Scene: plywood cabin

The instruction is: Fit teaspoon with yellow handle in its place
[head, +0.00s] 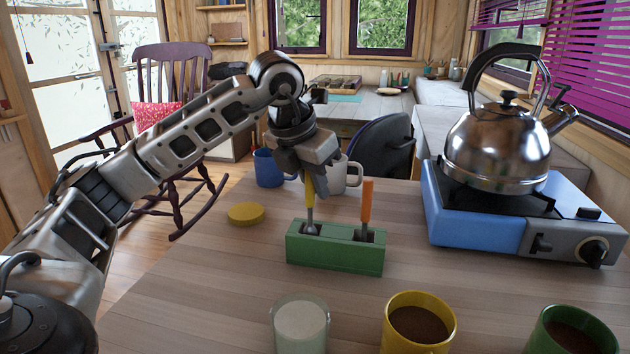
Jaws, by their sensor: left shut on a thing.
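The teaspoon with the yellow handle (310,194) is upright over the left slot of a green holder (334,255). Its lower end is at or in that slot; I cannot tell how deep it sits. My left gripper (311,176) is shut on the top of the yellow handle, above the holder. A spoon with an orange handle (367,203) stands in the right slot of the same holder. My right gripper is not in view.
A blue mug (268,168) and a white mug (347,176) stand behind the holder. A yellow lid (246,213) lies to its left. A glass (300,325), a yellow cup (419,330) and a green cup (570,335) stand in front. A kettle (498,150) sits on a blue stove (470,225) at right.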

